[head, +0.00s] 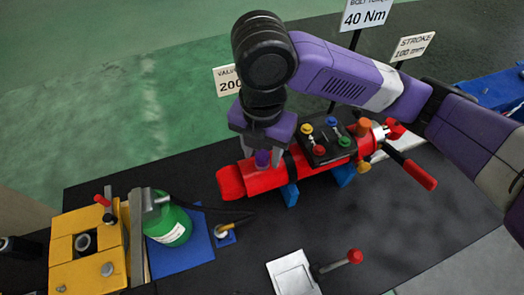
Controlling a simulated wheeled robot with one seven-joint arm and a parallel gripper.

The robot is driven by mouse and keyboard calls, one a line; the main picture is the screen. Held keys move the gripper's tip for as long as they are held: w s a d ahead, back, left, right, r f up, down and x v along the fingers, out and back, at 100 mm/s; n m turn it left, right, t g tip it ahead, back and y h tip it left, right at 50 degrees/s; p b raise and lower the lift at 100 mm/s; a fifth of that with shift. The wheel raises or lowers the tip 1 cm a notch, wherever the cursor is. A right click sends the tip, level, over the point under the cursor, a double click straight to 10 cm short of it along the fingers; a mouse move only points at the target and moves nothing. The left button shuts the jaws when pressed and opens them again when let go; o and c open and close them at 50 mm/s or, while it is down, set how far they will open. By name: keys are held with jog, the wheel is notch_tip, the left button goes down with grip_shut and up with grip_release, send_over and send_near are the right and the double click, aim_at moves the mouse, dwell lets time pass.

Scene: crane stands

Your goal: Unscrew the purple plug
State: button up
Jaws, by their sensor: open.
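The purple plug (262,158) stands on the top of the red cylinder (232,181), near the cylinder's left end. My gripper (262,160) points down over it, with its two grey fingers apart, one on each side of the plug. A small gap seems to show between the fingers and the plug, but I cannot tell whether either finger touches it. The palm hides the plug's upper part.
A black block (325,146) with several coloured knobs sits on the cylinder right of my gripper. A red-handled lever (415,172) sticks out at the right. A green bottle (170,226) and yellow block (88,255) stand at left.

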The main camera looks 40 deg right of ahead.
jog(key=shift+r+m+p, duration=0.25)
jog(key=shift+m+p, duration=0.35)
jog(key=shift+m, duration=0.6)
jog(key=shift+f+m, duration=0.2)
jog(key=shift+m, duration=0.2)
grip_shut()
jog(key=n+b, duration=0.2)
jog(key=shift+f+n, duration=0.15)
jog(key=shift+n, duration=0.25)
jog(key=shift+r+n+b, duration=0.25)
jog(key=shift+n+b, duration=0.05)
jog(key=shift+n, duration=0.9)
